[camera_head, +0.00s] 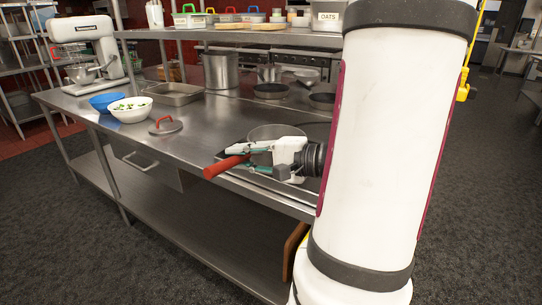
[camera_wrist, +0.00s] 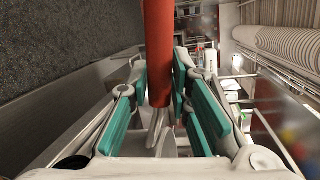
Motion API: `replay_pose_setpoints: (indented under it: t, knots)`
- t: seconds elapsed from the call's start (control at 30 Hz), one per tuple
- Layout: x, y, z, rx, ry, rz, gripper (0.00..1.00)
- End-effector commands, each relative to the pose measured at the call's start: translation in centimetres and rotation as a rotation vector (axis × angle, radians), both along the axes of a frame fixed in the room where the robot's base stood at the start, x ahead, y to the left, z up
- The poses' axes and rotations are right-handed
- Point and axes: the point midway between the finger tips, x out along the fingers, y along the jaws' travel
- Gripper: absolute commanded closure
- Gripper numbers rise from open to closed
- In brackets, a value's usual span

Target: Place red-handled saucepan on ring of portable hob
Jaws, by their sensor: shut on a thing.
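The saucepan's red handle (camera_head: 226,167) sticks out toward the counter's front edge. A round steel pan body (camera_head: 275,132) shows behind my gripper, partly hidden by it. My gripper (camera_head: 244,159) is shut on the handle, at the counter's front edge. In the wrist view the red handle (camera_wrist: 158,45) runs between the teal finger pads.
A lid with a red grip (camera_head: 166,126) lies left on the steel counter (camera_head: 205,130). A white bowl (camera_head: 131,110), blue bowl (camera_head: 104,103) and steel tray (camera_head: 174,94) stand farther left. A stockpot (camera_head: 220,70) and dark pans (camera_head: 271,91) stand behind. An upper shelf (camera_head: 240,37) overhangs the back.

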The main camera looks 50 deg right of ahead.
Motion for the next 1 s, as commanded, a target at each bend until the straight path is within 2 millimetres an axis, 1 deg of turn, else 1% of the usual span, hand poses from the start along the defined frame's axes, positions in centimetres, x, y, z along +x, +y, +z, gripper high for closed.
replay_pose_setpoints:
  t: [0.07,0.17,0.5,0.63,0.8,0.93,1.0]
  knots:
    - [0.5,-0.7,0.0,0.000,-0.003,0.000,1.00]
    - [1.9,-2.2,-0.2,0.000,-0.003,0.001,1.00]
    - [7.2,-8.4,-0.9,0.000,-0.005,0.000,1.00]
    - [8.9,-10.4,-1.2,-0.001,-0.004,0.001,1.00]
    - [10.1,-11.8,-1.3,-0.002,-0.004,0.001,1.00]
    - [10.3,-12.0,-1.8,0.000,-0.002,0.000,1.00]
    - [10.3,-12.0,-2.5,0.003,-0.002,-0.001,1.00]
